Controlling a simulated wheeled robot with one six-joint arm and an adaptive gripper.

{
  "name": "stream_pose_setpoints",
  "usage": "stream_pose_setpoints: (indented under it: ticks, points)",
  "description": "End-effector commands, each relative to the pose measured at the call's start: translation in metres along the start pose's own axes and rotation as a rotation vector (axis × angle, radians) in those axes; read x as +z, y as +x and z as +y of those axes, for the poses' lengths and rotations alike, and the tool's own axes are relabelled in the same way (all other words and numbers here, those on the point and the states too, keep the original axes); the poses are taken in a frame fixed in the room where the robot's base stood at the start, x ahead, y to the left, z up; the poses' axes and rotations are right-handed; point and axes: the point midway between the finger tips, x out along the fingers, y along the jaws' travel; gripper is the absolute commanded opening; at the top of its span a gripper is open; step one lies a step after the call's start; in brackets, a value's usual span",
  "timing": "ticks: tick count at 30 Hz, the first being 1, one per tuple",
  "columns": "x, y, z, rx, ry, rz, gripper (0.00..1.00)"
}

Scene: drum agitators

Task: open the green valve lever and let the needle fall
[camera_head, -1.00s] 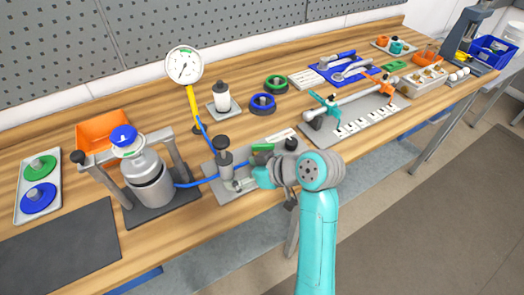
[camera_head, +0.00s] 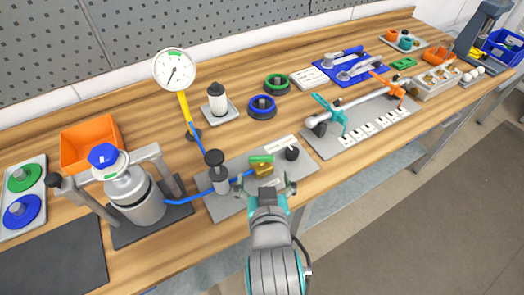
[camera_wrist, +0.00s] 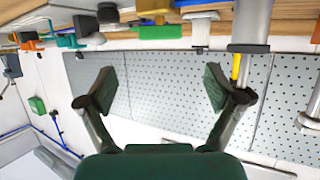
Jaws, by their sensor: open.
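The green valve lever (camera_head: 261,159) sits on top of a brass valve (camera_head: 262,169), on the grey plate (camera_head: 222,207) at the bench front. It runs roughly crosswise. The lever also shows in the wrist view (camera_wrist: 157,32), upper middle. The gauge (camera_head: 174,70) stands upright behind on a yellow stem. It has a white dial with a dark needle and a green mark at the top; the exact reading is too small to tell. My gripper (camera_head: 269,184) is open and empty, just in front of the valve, its fingers spread either side and apart from the lever.
A black knob (camera_head: 292,153) stands close right of the valve. A dark-capped post (camera_head: 216,168) with a blue hose (camera_head: 185,202) stands left of it, leading to the steel vessel (camera_head: 135,198). A clamp fixture (camera_head: 350,108) lies to the right.

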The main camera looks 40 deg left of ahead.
Motion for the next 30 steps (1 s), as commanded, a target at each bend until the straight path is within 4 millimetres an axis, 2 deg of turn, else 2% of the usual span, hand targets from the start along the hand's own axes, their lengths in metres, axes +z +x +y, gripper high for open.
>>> stream_pose_setpoints:
  ticks: [15, 21, 30]
  points:
    - [0.0, 0.083, 0.0, -0.001, -0.001, -0.003, 0.92]
    - [0.001, 0.098, 0.0, -0.001, -0.001, -0.003, 0.92]
    - [0.001, 0.1, 0.0, -0.002, -0.001, -0.003, 0.92]
